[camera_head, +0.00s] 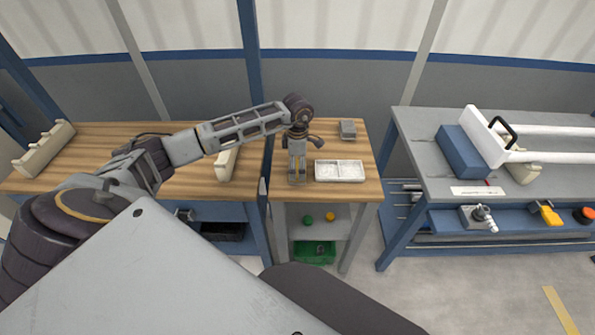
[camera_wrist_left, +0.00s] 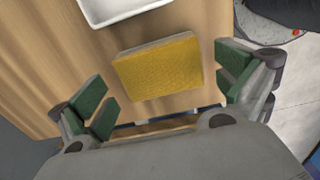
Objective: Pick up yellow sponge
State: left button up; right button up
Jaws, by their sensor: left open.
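The yellow sponge (camera_wrist_left: 157,68) lies flat on the wooden table, close to its edge, in the left wrist view. I cannot make it out clearly in the head view, where my gripper covers that spot. My left gripper (camera_head: 297,180) points down over the middle table, just left of the white tray. In the left wrist view its green-padded fingers (camera_wrist_left: 163,82) are spread wide on either side of the sponge, with gaps between. It is open and holds nothing. My right gripper is not in view.
The white two-part tray (camera_head: 339,179) sits right beside my left gripper. A small grey box (camera_head: 348,129) lies behind it. Green and yellow balls and a green crate (camera_head: 314,251) are on shelves below. A grey workbench (camera_head: 430,160) with white pipes (camera_head: 560,131) stands to the right.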

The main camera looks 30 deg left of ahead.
aim_at(297, 168)
pick_arm(q)
jog(key=shift+f, duration=1.2)
jog(key=c, duration=0.8)
jog(key=shift+r, duration=0.15)
jog(key=shift+r+b, duration=0.3)
jog(key=shift+r, duration=4.55)
jog(key=o, duration=0.3)
jog(key=shift+c, duration=1.4)
